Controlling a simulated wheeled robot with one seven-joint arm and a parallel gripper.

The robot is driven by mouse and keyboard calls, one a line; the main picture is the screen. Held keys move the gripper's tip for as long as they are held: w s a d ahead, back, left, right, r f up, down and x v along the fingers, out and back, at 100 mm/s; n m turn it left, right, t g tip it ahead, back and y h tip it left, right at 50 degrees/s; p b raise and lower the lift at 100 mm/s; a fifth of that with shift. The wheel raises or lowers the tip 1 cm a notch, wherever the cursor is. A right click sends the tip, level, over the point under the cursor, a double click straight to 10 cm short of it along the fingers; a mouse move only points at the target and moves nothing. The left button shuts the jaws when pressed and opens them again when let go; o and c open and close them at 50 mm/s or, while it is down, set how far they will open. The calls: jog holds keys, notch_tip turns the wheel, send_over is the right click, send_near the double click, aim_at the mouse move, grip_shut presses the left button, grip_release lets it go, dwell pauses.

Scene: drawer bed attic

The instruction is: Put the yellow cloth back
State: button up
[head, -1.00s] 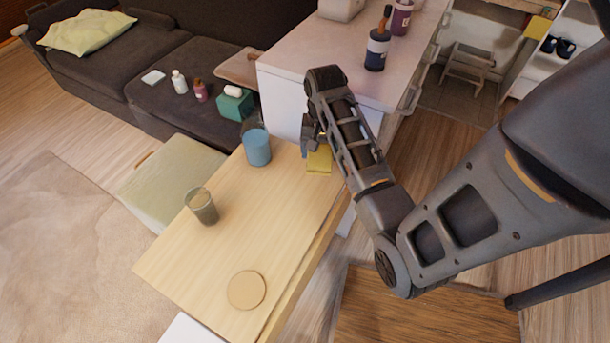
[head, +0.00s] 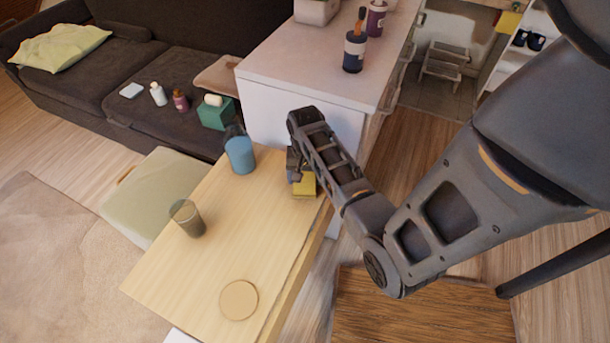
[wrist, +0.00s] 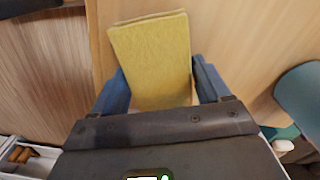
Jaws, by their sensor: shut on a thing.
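The yellow cloth (head: 304,186) is at my gripper, over the far right part of the light wooden table (head: 225,225). In the wrist view the folded cloth (wrist: 152,60) stands between the two blue fingers of my gripper (wrist: 160,90), which is shut on it. In the head view my gripper (head: 296,172) is partly hidden by my own arm. I cannot tell whether the cloth's lower edge touches the table top.
A blue cup (head: 240,155), a glass (head: 187,219) and a round wooden coaster (head: 239,300) are on the table. A white counter (head: 310,60) with bottles stands behind. A dark sofa (head: 150,70) is at the back left. The table's middle is clear.

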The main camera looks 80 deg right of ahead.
jog(key=shift+f, duration=0.1)
jog(key=o, duration=1)
